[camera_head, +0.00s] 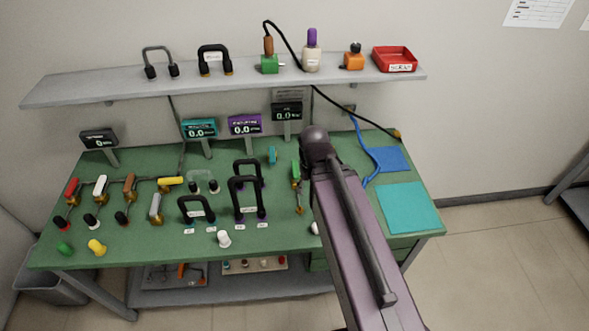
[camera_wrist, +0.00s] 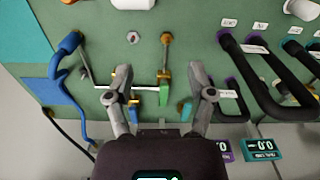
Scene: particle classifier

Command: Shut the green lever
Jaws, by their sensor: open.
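The green lever's handle (camera_wrist: 164,93) shows in the wrist view between the two fingers of my gripper (camera_wrist: 160,76). My arm hides the gripper in the head view.
A teal handle (camera_wrist: 186,111) is close to my right finger in the wrist view. In the head view, display screens (camera_head: 287,111) and a shelf (camera_head: 230,80) rise behind.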

